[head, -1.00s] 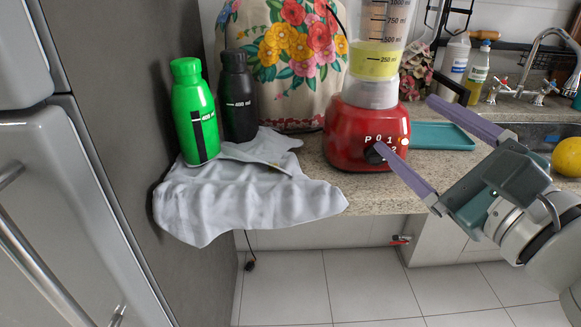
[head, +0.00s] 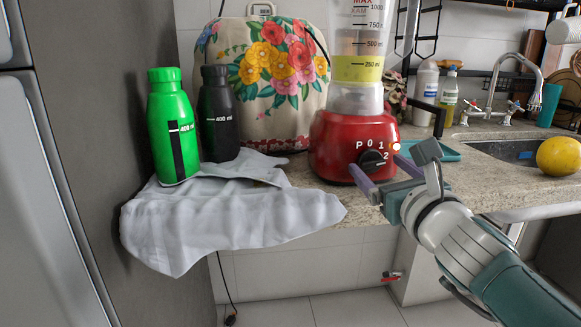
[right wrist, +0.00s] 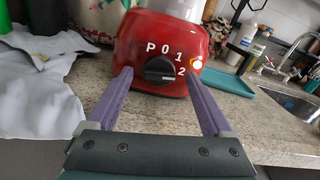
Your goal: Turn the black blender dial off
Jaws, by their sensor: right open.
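The red blender (head: 335,135) stands on the counter with a jug of yellow liquid on top. Its black dial (head: 373,160) is on the front, among the marks P, 0, 1 and 2. In the right wrist view the dial (right wrist: 160,71) has its white pointer mark toward the 2, and a small orange light (right wrist: 196,64) glows beside it. My right gripper (head: 376,166) is open in front of the blender. In the right wrist view its purple fingers (right wrist: 158,75) appear either side of the dial, with nothing between them; contact cannot be told. My left gripper is out of view.
A green bottle (head: 170,110) and a black bottle (head: 220,125) stand on a grey cloth (head: 230,215) at left. A flowered cover (head: 270,95) is behind. A teal tray (head: 445,152), sink (head: 515,150) and yellow fruit (head: 559,156) lie to the right.

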